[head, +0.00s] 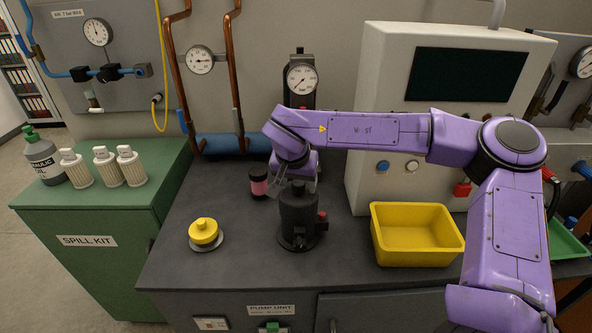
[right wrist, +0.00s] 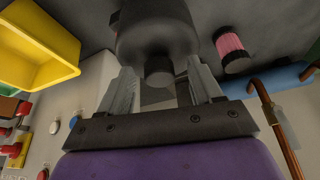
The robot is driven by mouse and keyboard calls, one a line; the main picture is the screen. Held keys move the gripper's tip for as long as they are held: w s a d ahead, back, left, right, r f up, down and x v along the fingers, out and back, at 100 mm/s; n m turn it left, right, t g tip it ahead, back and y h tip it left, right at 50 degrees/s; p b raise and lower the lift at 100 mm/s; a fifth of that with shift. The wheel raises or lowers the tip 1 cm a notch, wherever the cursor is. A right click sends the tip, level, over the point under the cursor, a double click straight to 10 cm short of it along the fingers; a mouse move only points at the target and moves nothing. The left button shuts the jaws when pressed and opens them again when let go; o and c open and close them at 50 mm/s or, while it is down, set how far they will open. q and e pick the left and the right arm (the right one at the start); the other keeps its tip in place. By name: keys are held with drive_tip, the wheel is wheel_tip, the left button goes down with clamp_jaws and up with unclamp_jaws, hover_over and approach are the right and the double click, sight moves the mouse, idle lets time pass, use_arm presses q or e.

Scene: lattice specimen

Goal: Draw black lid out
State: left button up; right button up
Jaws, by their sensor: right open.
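A black cylindrical housing (head: 298,215) with a black top stands upright on the dark bench and has a small red part on its right side. In the right wrist view, the housing (right wrist: 158,32) shows with a short black knob (right wrist: 159,71) pointing toward my palm. I take this knobbed top as the black lid; the seam is not clear. My right gripper (head: 285,187) is just above and behind the housing. Its open fingers stand on either side of the knob, with gaps visible. My left gripper is not in view.
A yellow knobbed cap on a grey disc (head: 204,233) lies at left. An empty yellow bin (head: 416,235) stands at right. Pipes and gauges line the back.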

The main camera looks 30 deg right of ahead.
drive_tip(key=shift+f, duration=0.15)
clamp_jaws()
drive_tip(key=c, duration=0.9)
unclamp_jaws()
drive_tip(key=shift+c, duration=0.8)
